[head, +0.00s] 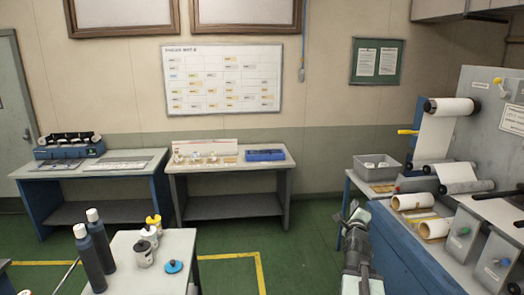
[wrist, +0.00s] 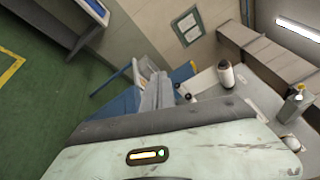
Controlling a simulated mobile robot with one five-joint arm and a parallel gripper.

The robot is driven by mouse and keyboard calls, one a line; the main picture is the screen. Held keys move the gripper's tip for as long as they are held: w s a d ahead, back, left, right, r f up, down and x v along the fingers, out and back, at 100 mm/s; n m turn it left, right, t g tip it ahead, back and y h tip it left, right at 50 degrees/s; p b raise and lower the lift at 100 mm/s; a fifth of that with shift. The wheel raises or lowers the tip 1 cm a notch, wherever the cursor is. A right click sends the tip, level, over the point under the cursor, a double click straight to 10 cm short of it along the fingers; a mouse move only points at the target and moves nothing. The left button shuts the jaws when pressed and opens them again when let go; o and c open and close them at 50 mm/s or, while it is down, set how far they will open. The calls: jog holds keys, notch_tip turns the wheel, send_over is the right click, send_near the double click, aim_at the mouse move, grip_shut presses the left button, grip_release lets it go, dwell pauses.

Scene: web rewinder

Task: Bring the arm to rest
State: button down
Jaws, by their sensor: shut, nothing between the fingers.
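My arm rises from the bottom of the head view, right of the middle. My gripper (head: 355,212) is at its upper end, small and pointing away, in front of the blue rewinder. It is shut and empty. It stands apart from the grey tray on the side table. In the wrist view a pale, scuffed panel with a dark padded edge and a small orange light fills the lower part. It looks like part of my own body.
The rewinder (head: 394,243) with its rolls stands close at the right. The grey tray (head: 366,173) is just behind my gripper. A table (head: 181,245) with bottles and jars is at the front left. Two benches line the back wall. Green floor between is clear.

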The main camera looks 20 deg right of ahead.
jog(key=w+a+f+n+y+b, duration=0.1)
jog(key=w+a+f+n+y, duration=0.25)
jog(key=a, duration=0.75)
jog(key=w+a+f+n+g+y, duration=0.1)
jog(key=w+a+f+n+y, duration=0.3)
jog(key=a, duration=0.7)
jog(key=w+a+f+n+y+b, duration=0.15)
jog(key=w+a+f+n, duration=0.35)
jog(key=a, duration=0.6)
jog(key=s+a+f+n+g+y, duration=0.25)
jog(key=s+a+f+n, duration=0.2)
jog(key=a, duration=0.35)
jog(key=s+a+f+n+g+y, duration=0.1)
jog(key=s+a+f+n+g, duration=0.35)
jog(key=a, duration=0.45)
jog(key=s+d+f+n+g+h, duration=0.1)
jog(key=s+d+f+n+g, duration=0.1)
jog(key=s+f+n+g, duration=0.3)
jog(key=s+n+g, duration=0.1)
jog(key=s+n, duration=0.2)
jog(key=s, duration=0.3)
jog(key=shift+s+d+f+n, duration=0.2)
jog(key=shift+n, duration=0.15)
jog(key=shift+h, duration=0.25)
